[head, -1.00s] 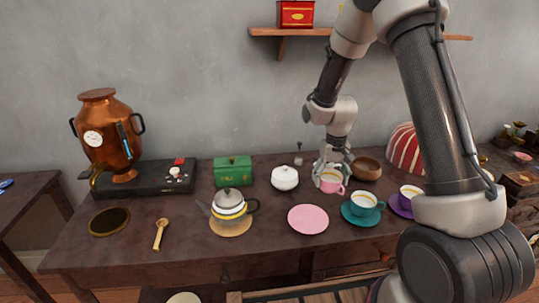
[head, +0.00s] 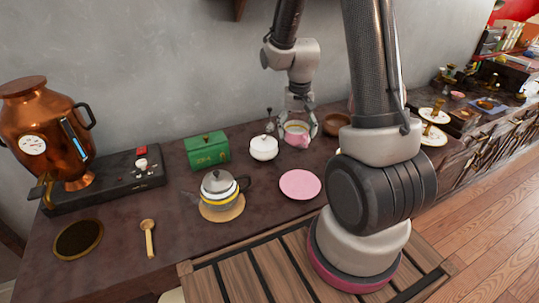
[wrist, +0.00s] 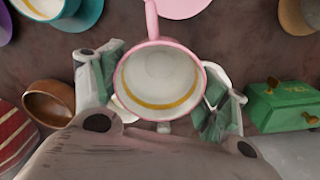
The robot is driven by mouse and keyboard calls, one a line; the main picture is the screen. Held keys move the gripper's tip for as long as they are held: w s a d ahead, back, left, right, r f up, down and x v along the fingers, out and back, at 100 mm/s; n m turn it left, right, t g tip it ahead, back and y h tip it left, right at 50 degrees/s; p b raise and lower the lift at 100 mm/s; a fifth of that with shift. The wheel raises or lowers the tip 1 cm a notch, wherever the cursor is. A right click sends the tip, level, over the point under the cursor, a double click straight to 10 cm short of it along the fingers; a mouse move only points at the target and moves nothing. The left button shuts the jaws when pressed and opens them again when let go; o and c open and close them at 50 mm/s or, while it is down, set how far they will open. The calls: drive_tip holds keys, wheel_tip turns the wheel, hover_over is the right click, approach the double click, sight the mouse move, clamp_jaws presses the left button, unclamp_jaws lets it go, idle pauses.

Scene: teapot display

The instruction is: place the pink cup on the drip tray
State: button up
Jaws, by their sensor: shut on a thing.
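The pink cup (head: 297,134) is at the back of the table, upright, between the white lidded pot and the wooden bowl. My gripper (head: 297,110) is shut on it from above and behind; the cup appears slightly raised. In the wrist view the cup (wrist: 150,105) fills the middle, open side facing the camera, with a finger on each side and its handle pointing up in the picture. A round dark tray with a brass rim (head: 78,240), seemingly the drip tray, lies at the front left before the copper urn, empty and far from my gripper.
Between cup and tray stand the white pot (head: 264,149), green box (head: 207,150), teapot (head: 219,187) on a mat, and wooden spoon (head: 148,238). The copper urn (head: 45,135) rises on a black base. A pink saucer (head: 300,185) lies in front. A wooden bowl (head: 335,124) is close right.

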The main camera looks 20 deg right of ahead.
wheel_tip(320, 180, down, 9)
drive_tip(key=shift+r, duration=0.1)
idle(0.4)
drive_tip(key=o, duration=0.8)
drive_tip(key=shift+f, duration=0.2)
